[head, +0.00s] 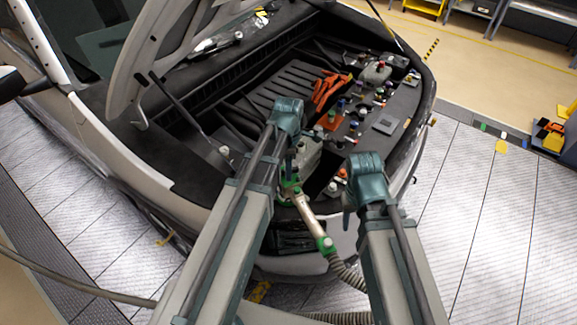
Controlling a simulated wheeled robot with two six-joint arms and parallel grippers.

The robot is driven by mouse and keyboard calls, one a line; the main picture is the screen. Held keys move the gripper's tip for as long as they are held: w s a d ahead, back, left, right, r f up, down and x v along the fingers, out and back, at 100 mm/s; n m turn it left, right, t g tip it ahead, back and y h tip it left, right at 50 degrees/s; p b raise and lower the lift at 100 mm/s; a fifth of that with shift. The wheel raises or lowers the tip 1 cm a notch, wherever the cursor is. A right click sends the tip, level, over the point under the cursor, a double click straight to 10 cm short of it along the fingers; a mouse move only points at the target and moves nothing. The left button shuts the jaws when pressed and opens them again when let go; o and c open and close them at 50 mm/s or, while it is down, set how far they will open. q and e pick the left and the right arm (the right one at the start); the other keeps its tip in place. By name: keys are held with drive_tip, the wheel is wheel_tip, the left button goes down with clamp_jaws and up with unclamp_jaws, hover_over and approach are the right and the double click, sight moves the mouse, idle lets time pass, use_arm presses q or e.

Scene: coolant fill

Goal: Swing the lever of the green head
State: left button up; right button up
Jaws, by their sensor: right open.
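The green head (291,189) sits at the front edge of the engine bay, on a metal tube that slants down to a green collar (325,243) and a ribbed hose (348,273). Its lever cannot be made out clearly at this size. My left gripper (291,167) points down just above the green head, largely hidden by its own wrist. I cannot tell whether its fingers touch the head or are shut. My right gripper (347,207) is open, to the right of the green head and apart from it, partly hidden by its wrist.
A pale reservoir (308,153) stands behind the green head. Orange cables (328,88) and several coloured caps crowd the bay's right side. The raised hood (150,50) and its prop rod (177,103) are at the left.

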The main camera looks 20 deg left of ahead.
use_arm(q)
drive_tip(key=shift+r, duration=0.1)
wheel_tip(320, 180, up, 14)
drive_tip(key=p, duration=1.3)
drive_tip(key=shift+p, duration=0.4)
drive_tip(key=shift+f, duration=0.25)
